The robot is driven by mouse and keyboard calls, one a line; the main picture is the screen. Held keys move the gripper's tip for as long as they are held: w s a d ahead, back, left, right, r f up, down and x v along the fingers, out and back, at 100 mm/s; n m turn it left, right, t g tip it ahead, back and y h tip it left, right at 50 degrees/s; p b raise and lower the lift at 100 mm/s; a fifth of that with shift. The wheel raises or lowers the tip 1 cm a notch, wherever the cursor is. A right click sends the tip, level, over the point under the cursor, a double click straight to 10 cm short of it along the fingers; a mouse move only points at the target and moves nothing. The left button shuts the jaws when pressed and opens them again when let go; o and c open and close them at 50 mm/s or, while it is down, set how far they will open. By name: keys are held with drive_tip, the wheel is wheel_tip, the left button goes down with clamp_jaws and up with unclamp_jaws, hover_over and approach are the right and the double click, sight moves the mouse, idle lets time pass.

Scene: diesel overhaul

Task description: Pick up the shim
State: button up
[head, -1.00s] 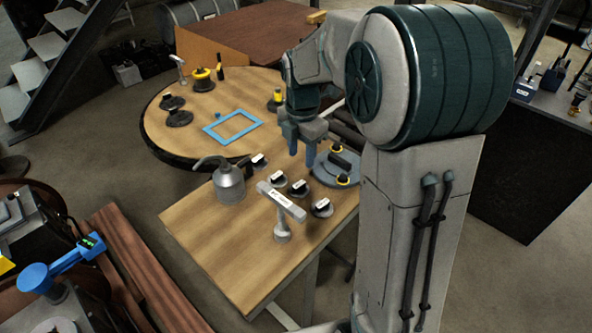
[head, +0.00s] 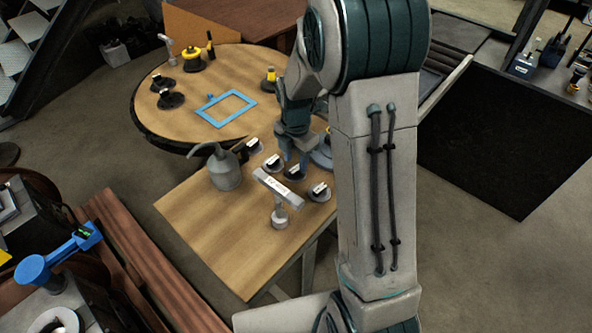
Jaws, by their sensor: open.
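Several small dark round pieces with white tops stand on the near wooden table: one by the can (head: 253,146), one left of my gripper (head: 273,163), one just under it (head: 293,172) and one to the right (head: 319,191). I cannot tell which of them is the shim, if any. My gripper (head: 294,159) is open and points down, its fingertips close above the piece under it. I cannot tell whether they touch it.
A labelled stand (head: 280,214) rises in front of the pieces, and a grey oil can (head: 224,171) stands left of them. A grey round plate (head: 322,152) is partly hidden behind my arm. The table's front left (head: 205,225) is bare. A round table (head: 160,125) with a blue frame (head: 226,108) stands behind.

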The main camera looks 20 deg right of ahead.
sight(296, 171)
drive_tip(key=shift+f, duration=1.5)
drive_tip(key=shift+c, duration=0.3)
clamp_jaws()
drive_tip(key=shift+r, duration=0.1)
